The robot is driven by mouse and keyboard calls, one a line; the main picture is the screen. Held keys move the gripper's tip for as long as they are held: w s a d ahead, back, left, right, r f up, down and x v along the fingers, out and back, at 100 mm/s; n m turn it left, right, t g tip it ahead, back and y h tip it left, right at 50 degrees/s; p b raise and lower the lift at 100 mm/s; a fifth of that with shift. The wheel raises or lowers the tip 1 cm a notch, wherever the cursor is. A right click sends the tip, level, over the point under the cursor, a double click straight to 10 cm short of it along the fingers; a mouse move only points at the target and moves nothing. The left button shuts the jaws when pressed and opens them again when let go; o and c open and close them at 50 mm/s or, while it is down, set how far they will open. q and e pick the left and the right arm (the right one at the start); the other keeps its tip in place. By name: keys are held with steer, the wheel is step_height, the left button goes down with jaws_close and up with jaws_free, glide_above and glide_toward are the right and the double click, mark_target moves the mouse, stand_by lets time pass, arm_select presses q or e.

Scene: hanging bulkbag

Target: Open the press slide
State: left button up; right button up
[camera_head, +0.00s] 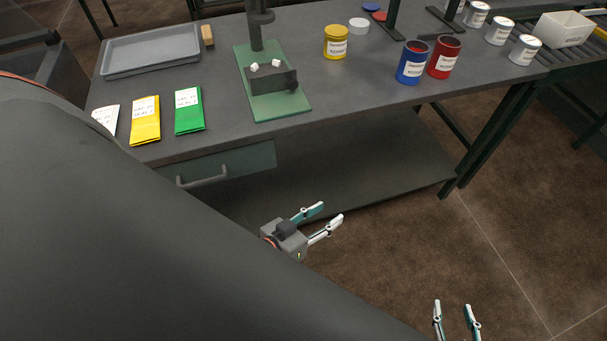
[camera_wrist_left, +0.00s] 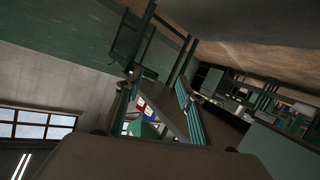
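The press (camera_head: 257,30) stands on a green base plate (camera_head: 283,108) on the dark workbench. Its dark slide block (camera_head: 270,78) lies on the plate with small white cubes on top and a dark knob at its right end. The press top is cut off by the picture edge. My left gripper (camera_head: 326,221) is open and empty, in front of the bench and below its top, well apart from the press. Its parted fingers also show in the left wrist view (camera_wrist_left: 158,108). My right gripper (camera_head: 455,306) is open and empty at the bottom edge, over the floor.
The bench (camera_head: 345,85) carries a grey tray (camera_head: 165,66), yellow (camera_head: 145,121) and green packets (camera_head: 189,110), and a yellow (camera_head: 336,43), blue (camera_head: 412,63) and red can (camera_head: 444,58). A drawer (camera_head: 225,166) is under the bench. A large dark surface hides the lower left.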

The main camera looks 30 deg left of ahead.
arm_select(q)
steer(key=s+a+f+m+g+y, duration=0.1)
steer(key=s+a+f+m+g, duration=0.1)
steer(key=s+f, duration=0.3)
steer(key=shift+s+a+f+m+g, duration=0.15)
steer(key=shift+a+f+m+g, duration=0.25)
steer(key=shift+m, duration=0.3)
steer(key=shift+f, duration=0.1)
